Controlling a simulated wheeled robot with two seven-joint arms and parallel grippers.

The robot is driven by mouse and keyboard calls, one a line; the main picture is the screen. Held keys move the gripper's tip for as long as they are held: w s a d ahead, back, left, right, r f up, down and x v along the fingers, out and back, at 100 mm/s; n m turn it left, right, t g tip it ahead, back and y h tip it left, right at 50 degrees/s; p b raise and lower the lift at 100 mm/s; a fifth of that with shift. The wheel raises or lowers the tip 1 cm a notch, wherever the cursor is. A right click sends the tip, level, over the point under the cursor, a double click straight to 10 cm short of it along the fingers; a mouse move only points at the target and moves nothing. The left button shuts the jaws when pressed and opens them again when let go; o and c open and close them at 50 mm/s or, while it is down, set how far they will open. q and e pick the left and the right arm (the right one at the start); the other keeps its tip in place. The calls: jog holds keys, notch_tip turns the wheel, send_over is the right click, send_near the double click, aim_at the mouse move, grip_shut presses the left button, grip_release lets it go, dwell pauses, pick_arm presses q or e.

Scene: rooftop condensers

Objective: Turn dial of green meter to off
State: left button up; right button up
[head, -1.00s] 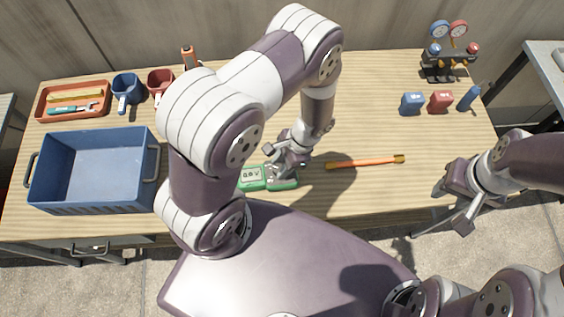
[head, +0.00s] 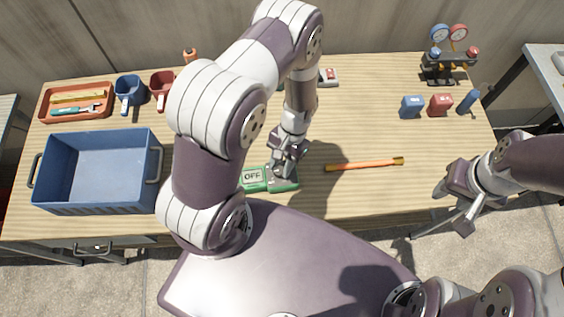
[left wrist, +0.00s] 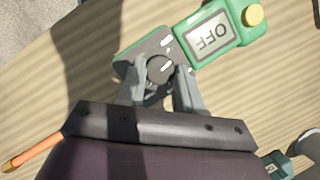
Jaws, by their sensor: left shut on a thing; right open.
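The green meter (head: 255,180) lies on the wooden table in front of me, and its screen reads OFF. In the left wrist view the green meter (left wrist: 228,27) shows its grey face, the OFF screen and a yellow knob at one end. My left gripper (head: 283,172) reaches down onto the meter. In the left wrist view my left gripper (left wrist: 163,82) has its fingers closed on either side of the black round dial (left wrist: 160,69). A white mark shows on the dial. My right gripper (head: 452,205) is open and empty, off the table's front right edge.
An orange-handled brush (head: 365,164) lies right of the meter. A blue bin (head: 150,137) stands at the left. Blue and red blocks (head: 440,104) and a gauge set (head: 449,70) stand at the right. A red-and-white device (head: 329,77) lies at the back.

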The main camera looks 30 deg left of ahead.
pick_arm(q)
jog(key=shift+a+n+h, duration=0.15)
jog(key=shift+n+h, duration=0.55)
jog(key=shift+n, duration=1.2)
jog(key=o, duration=1)
jog(key=shift+o, duration=0.2)
jog(key=b+v, duration=0.1)
jog(key=v, duration=1.1)
jog(key=shift+a+r, duration=0.2)
jog(key=shift+r, duration=0.1)
jog(key=shift+w, duration=0.1)
jog(key=shift+w, duration=0.1)
